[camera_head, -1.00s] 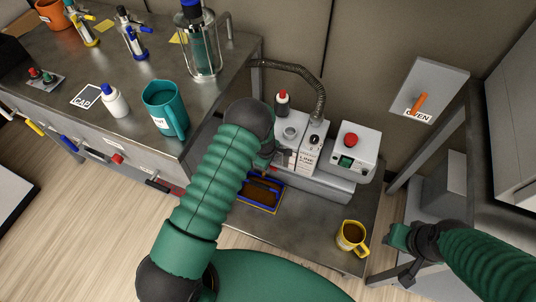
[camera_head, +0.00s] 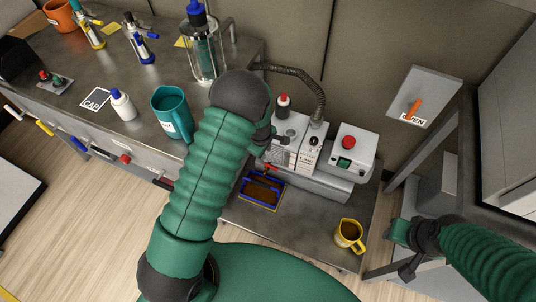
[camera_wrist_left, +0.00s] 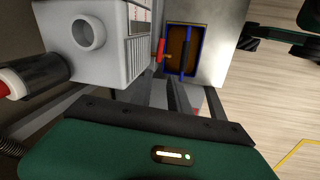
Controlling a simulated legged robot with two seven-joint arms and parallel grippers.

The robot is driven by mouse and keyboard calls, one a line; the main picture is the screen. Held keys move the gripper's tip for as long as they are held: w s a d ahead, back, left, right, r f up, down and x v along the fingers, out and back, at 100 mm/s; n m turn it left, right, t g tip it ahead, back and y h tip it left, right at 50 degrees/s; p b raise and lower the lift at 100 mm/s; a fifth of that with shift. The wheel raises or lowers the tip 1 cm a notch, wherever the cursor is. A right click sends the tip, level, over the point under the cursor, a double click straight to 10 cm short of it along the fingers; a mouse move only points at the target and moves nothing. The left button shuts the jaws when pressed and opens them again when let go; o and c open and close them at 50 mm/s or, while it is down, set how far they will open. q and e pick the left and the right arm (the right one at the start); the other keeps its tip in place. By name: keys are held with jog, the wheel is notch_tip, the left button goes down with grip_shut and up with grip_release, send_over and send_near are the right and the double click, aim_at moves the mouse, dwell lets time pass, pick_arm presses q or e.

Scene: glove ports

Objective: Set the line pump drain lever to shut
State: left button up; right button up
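The line pump (camera_head: 302,150) is a pale grey box with a printed label on the bench's lower shelf. Its small red drain lever (camera_head: 270,167) sticks out low on its left side, above a blue-rimmed tray (camera_head: 262,190). In the left wrist view the lever (camera_wrist_left: 161,50) stands out from the pump's side, beside the tray. My left gripper (camera_head: 264,138) is at the pump's left side, above the lever and apart from it. Its dark fingers (camera_wrist_left: 181,97) point towards the lever and tray, but their gap is unclear. My right gripper (camera_head: 404,246) is at the right, away from the pump.
A grey box with a red button (camera_head: 349,143) stands right of the pump, and a yellow mug (camera_head: 349,236) near the shelf's front. A ribbed hose (camera_head: 317,90) rises behind the pump. A teal jug (camera_head: 172,113) stands on the upper bench at the left.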

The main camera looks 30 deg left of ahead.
aim_at(271, 167)
pick_arm(q)
jog(key=s+a+f+m+y, duration=0.1)
jog(key=a+f, duration=0.1)
jog(key=s+a+f+m, duration=0.1)
jog(key=a+f+m, duration=0.1)
jog(key=s+a+f+m+y+p, duration=0.1)
jog(key=a+f, duration=0.1)
jog(key=shift+s+a+f+m+t+y, duration=0.1)
jog(key=shift+s+a+m+t+y, duration=0.05)
jog(key=shift+s+m+t+y, duration=0.2)
grip_shut()
jog(key=s+d+f+m+t+h+p, duration=0.2)
jog(key=s+d+f+m+t+h, duration=0.4)
jog(key=m, duration=0.7)
jog(key=w+d+f+y+b, duration=0.2)
jog(key=w+f+b, duration=0.1)
jog(key=w, duration=0.6)
jog(key=shift+w+d+f+t+b, duration=0.3)
jog(key=shift+f+t+b, duration=0.1)
jog(key=shift+f, duration=0.5)
jog(key=shift+y, duration=0.25)
